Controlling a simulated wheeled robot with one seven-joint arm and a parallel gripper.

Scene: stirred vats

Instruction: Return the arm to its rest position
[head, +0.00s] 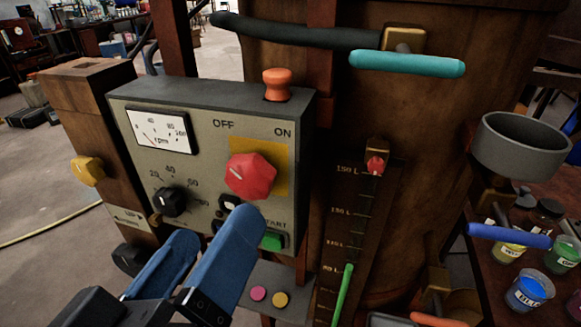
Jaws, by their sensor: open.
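My gripper (208,240) is at the lower left of the head view, with its two blue fingers apart and nothing between them. The fingers point up toward the lower part of a grey control box (204,137). The right fingertip overlaps the box's lower face and hides part of the buttons near the green START button (271,241). I cannot tell whether the finger touches the box. Part of my arm shows at the bottom left corner.
The box carries a red knob (250,175), a black dial (169,201), an rpm meter (162,131) and an orange top button (277,84). A wooden vat (430,115) stands behind, with a teal handle (407,64) and grey funnel (522,145). Open floor lies left.

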